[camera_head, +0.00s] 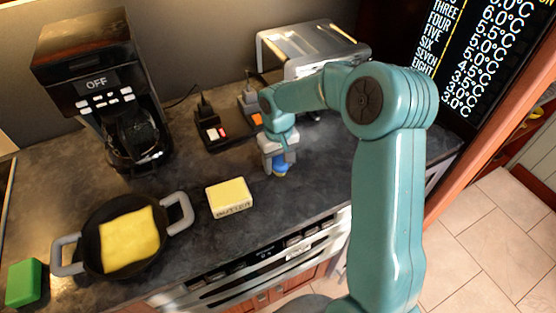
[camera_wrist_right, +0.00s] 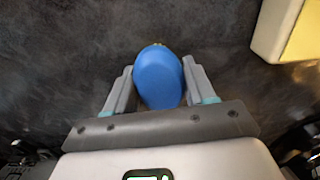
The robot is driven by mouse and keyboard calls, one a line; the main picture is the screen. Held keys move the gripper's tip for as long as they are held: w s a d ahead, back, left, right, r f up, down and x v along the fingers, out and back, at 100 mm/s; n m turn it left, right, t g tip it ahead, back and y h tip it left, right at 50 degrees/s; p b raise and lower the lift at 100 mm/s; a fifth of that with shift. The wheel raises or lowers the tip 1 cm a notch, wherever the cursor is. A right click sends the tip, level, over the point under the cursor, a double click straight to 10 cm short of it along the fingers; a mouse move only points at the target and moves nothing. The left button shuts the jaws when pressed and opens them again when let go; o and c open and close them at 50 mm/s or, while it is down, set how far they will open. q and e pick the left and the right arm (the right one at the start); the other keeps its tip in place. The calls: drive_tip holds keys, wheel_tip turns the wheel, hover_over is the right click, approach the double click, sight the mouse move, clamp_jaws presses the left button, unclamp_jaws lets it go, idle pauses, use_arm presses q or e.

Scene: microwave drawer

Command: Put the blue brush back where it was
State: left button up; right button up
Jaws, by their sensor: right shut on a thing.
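The blue brush (camera_head: 280,169) is under my right gripper (camera_head: 279,165), over the dark counter to the right of the butter box. In the right wrist view its rounded blue end (camera_wrist_right: 158,78) sits between the two fingers of my right gripper (camera_wrist_right: 157,85), which is shut on it. The rest of the brush is hidden, and I cannot tell whether it touches the counter. My left gripper is not in view.
A butter box (camera_head: 229,196) lies left of the gripper. A black pan (camera_head: 91,236) with a yellow slab, a green block (camera_head: 24,283) and a coffee maker (camera_head: 100,85) are further left. A toaster (camera_head: 305,45) and power plugs (camera_head: 212,128) stand behind. The counter (camera_head: 315,180) near the gripper is clear.

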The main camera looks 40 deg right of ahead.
sight(279, 158)
drive_tip(key=shift+f, duration=0.15)
drive_tip(key=o, duration=1.2)
drive_tip(key=shift+c, duration=0.2)
wheel_tip(279, 158, up, 12)
drive_tip(key=shift+r, duration=0.2)
drive_tip(key=shift+s, duration=0.1)
